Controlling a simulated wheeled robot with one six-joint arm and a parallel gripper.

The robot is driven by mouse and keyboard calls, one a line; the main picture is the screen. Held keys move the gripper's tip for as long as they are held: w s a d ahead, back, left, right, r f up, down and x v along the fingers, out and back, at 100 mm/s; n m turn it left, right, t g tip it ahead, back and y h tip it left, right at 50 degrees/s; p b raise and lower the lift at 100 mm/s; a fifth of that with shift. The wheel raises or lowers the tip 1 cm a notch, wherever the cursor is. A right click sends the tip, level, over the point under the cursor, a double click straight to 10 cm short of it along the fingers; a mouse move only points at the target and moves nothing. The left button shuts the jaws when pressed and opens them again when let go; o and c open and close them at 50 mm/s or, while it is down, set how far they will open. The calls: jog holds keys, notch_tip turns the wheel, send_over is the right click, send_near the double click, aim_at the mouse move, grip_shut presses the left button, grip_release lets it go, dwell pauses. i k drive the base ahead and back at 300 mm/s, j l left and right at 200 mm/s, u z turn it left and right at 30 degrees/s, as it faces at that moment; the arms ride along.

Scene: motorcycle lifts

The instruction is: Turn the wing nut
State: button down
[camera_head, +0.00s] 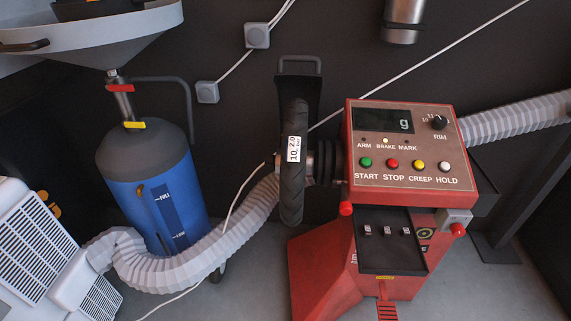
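A red wheel balancer (330,270) stands right of centre. A black-tyred wheel (291,190), seen nearly edge-on, is upright at its left side, with a white label reading "10" and "2.0". Dark ribbed round parts (322,163) sit between the wheel and the balancer. A small grey end piece (277,164) sticks out at the wheel's left side. I cannot tell whether it is the wing nut; no wing shape shows clearly, and the wheel may hide part of it. My gripper is not in view.
A blue tank (170,200) with a wide funnel (100,40) stands at left. A ribbed hose (200,251) runs from a white unit (50,250) past the tank towards the wheel. A button panel (410,150) tops the balancer. Grey floor (245,280) is open below the wheel.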

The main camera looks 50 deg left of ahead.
aim_at(269, 159)
jog(key=u, duration=1.55)
jog(key=k+j, duration=0.1)
jog(key=j, duration=0.5)
jog(key=k+j+z, duration=0.1)
jog(key=j, duration=0.5)
jog(key=i+j+z, duration=0.1)
jog(key=j+z, duration=0.2)
jog(key=j, duration=0.3)
jog(key=j+z, duration=0.3)
jog(key=j, duration=0.3)
jog(key=i+j, duration=0.3)
jog(key=i, duration=0.15)
